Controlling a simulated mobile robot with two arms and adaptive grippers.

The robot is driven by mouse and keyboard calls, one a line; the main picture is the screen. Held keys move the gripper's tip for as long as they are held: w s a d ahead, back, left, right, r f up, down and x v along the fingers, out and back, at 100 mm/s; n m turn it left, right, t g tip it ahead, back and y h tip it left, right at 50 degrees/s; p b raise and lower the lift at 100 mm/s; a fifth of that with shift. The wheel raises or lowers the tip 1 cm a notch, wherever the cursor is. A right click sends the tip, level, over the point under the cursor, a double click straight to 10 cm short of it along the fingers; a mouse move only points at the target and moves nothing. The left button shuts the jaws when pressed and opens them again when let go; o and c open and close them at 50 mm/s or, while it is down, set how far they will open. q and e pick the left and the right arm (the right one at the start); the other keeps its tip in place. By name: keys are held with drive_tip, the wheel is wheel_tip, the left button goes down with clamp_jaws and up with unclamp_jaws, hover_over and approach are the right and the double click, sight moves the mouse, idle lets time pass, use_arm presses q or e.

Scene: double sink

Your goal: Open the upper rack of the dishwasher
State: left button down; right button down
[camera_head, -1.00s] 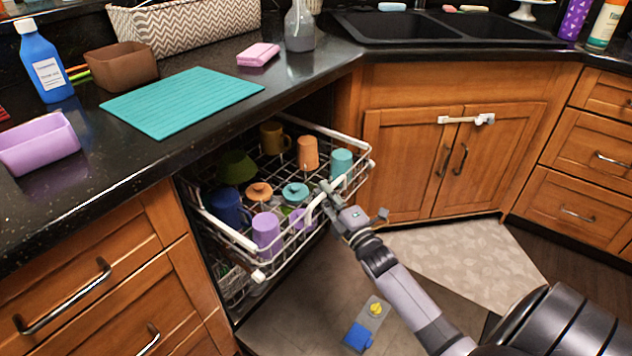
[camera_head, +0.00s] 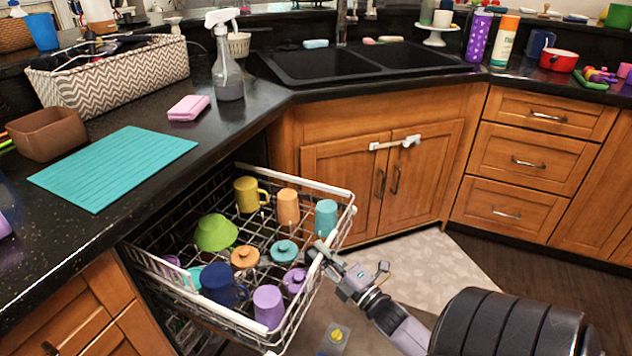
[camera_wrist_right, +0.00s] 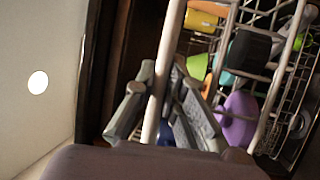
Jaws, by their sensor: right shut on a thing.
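The dishwasher's upper rack (camera_head: 330,188) is a white wire basket, pulled well out from under the counter at the left in the head view. It holds several cups and lids, among them a green bowl (camera_head: 215,233), a yellow mug (camera_head: 248,194) and a purple cup (camera_head: 268,306). My right gripper (camera_head: 318,254) is at the rack's front edge. In the right wrist view its fingers (camera_wrist_right: 160,110) are around a white rail (camera_wrist_right: 165,65) of the rack and shut on it. My left gripper is not in view.
The open dishwasher door, with a detergent compartment (camera_head: 334,338), lies below the rack. Wooden sink cabinets (camera_head: 345,175) stand to its right. The black counter (camera_head: 120,220) above holds a teal mat (camera_head: 115,168), a spray bottle (camera_head: 227,75) and a patterned basket (camera_head: 110,80).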

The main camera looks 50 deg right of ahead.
drive_tip(key=shift+f, duration=0.1)
drive_tip(key=c, duration=1.6)
unclamp_jaws()
drive_tip(key=shift+c, duration=0.2)
drive_tip(key=s+f, duration=0.2)
drive_tip(key=s, duration=0.9)
drive_tip(key=shift+s+a, duration=0.35)
drive_tip(key=shift+s, duration=0.05)
